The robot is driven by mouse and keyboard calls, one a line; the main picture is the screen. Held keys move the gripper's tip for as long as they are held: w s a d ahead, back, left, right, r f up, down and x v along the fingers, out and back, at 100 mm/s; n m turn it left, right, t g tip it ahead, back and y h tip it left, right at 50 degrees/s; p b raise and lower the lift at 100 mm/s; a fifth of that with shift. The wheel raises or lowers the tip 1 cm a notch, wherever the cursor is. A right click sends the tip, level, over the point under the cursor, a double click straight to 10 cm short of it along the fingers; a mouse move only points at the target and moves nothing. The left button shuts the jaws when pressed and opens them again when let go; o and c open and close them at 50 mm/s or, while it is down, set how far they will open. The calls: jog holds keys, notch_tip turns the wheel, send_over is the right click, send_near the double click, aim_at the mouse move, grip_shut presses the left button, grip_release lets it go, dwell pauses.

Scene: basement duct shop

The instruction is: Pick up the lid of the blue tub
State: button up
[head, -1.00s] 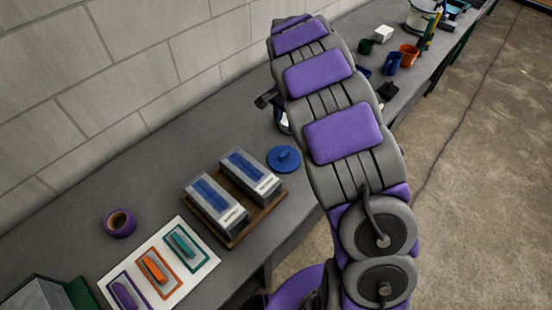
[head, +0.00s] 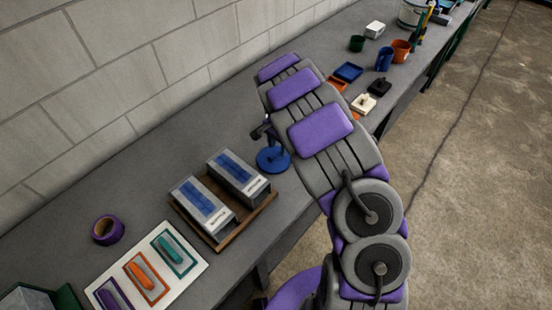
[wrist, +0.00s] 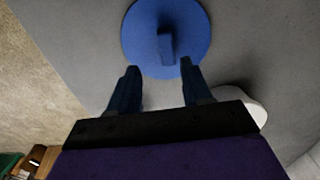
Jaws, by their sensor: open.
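A round blue lid (head: 272,162) with an upright handle lies flat on the grey bench, to the right of a wooden tray. In the wrist view the lid (wrist: 140,45) is at the top middle, its handle upright near its centre. My gripper (wrist: 158,75) is open and empty, its two dark fingertips beside the lid's near edge, the handle roughly between and beyond them. In the head view my gripper (head: 262,131) is small and partly hidden by my arm, just above and behind the lid. I cannot make out the blue tub itself with certainty.
The wooden tray (head: 228,232) holds two grey-and-blue boxes. A white rounded thing (wrist: 243,104) lies beside my right finger. Past my arm stand a white square lid (head: 362,106), a blue tray (head: 348,71) and a blue cup (head: 384,61). A block wall (head: 110,60) backs the bench.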

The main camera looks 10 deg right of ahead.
aim_at(275, 153)
jog(key=f, duration=0.3)
jog(key=shift+a, duration=0.3)
jog(key=shift+a+f, duration=0.15)
jog(key=shift+a, duration=1.05)
jog(key=shift+c, duration=0.6)
jog(key=shift+w+d, duration=0.1)
jog(key=shift+d, duration=1.1)
jog(key=c, duration=0.6)
jog(key=shift+c, duration=0.6)
jog(key=shift+a, duration=0.25)
grip_shut()
jog(key=shift+a, duration=0.75)
